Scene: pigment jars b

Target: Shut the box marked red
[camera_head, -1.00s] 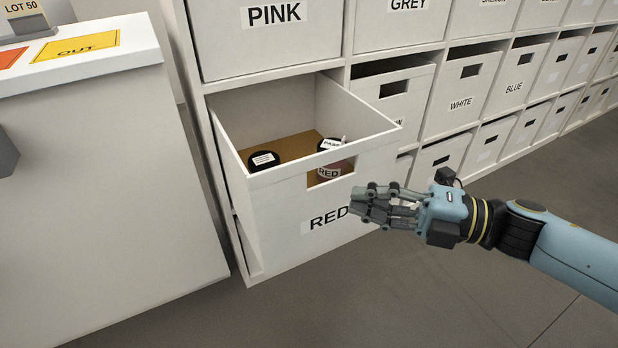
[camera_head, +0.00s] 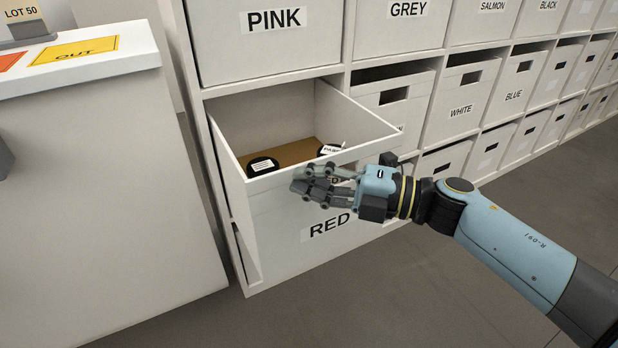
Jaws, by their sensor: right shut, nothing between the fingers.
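The box marked RED (camera_head: 285,240) is a white drawer-like box pulled out of the shelf unit, its front tilted toward me. Inside it I see two dark-lidded jars, one at the left (camera_head: 262,165) and one at the right (camera_head: 330,150), on a brown bottom. My right gripper (camera_head: 303,183) is shut and empty. It is in front of the box's front wall, above the RED label, and covers the handle hole. I cannot tell whether its fingers touch the wall. My left gripper is not in view.
A white counter (camera_head: 110,190) with a yellow OUT mat (camera_head: 75,50) stands at the left. Boxes marked PINK (camera_head: 270,45), GREY (camera_head: 400,25), WHITE (camera_head: 458,110) and BLUE (camera_head: 515,95) sit in the shelf unit around the open box. The grey floor in front is clear.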

